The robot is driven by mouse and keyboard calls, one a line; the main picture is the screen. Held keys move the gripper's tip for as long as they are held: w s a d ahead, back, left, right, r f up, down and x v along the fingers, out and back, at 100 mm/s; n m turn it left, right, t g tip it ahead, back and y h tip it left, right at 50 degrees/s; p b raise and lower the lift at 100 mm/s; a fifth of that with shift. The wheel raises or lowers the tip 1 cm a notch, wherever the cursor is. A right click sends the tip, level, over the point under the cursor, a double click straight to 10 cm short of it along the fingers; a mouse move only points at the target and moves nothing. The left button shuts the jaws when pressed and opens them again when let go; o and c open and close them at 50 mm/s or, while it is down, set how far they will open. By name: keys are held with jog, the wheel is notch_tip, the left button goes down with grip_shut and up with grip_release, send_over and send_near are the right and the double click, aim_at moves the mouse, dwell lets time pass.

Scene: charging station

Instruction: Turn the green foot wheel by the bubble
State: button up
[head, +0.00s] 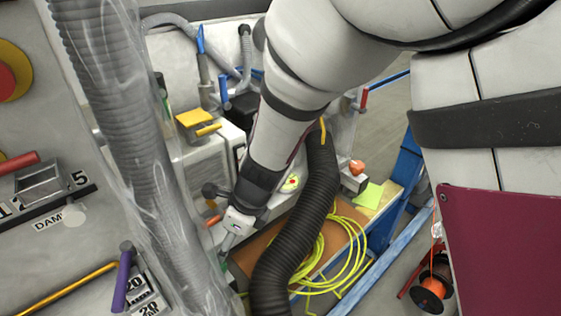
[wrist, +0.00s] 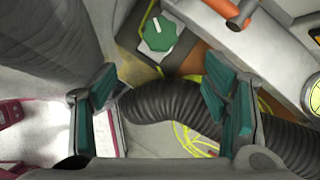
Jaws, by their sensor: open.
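The green foot wheel (wrist: 160,35) shows at the top of the wrist view, a faceted knob on a pale square base. In the head view I cannot make it out. My gripper (wrist: 163,92) is open, with teal finger pads apart and nothing between them but the dark hose behind. The wheel appears above the gap between the fingers, not touched by them. My gripper in the head view (head: 229,243) points down beside the grey hose.
A thick black corrugated hose (head: 292,235) runs right of my gripper and across the wrist view. A clear-wrapped grey hose (head: 145,150) stands close on the left. Yellow cable (head: 345,260) lies coiled on the brown board. A red-orange handle (wrist: 222,8) is near the wheel.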

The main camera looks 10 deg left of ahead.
jog(key=d+r+n+p, duration=0.1)
jog(key=d+r+n, duration=0.2)
jog(key=r, duration=0.4)
jog(key=s+d+r+n+p, duration=0.1)
jog(key=d+r+n+p, duration=0.1)
jog(key=d+r, duration=0.4)
jog(key=shift+d+r+n, duration=0.2)
jog(key=shift+r+n, duration=0.4)
jog(key=shift+r, duration=0.2)
jog(key=shift+f, duration=0.1)
